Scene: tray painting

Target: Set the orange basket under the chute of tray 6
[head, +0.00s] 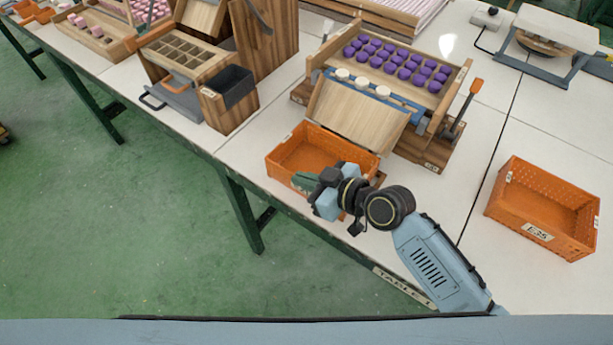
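An orange basket (292,150) stands at the table's front edge, at the lower end of a wooden chute (350,115). The chute slopes down from a wooden tray (455,85) holding rows of purple pieces. The chute's lower end overlaps the basket's back part in this view. My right gripper (308,181) is at the basket's front wall and hides part of it. Whether its fingers are closed on the wall cannot be told. A second orange basket (543,209), with a label reading about "E35", stands empty at the right. My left gripper is not in view. No tray number is readable.
An orange-handled lever (467,103) stands at the tray's right side. A wooden unit with a dark bin (231,86) is to the left. White tabletop (475,160) is free between the tray and the right basket. Green floor lies beyond the front edge.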

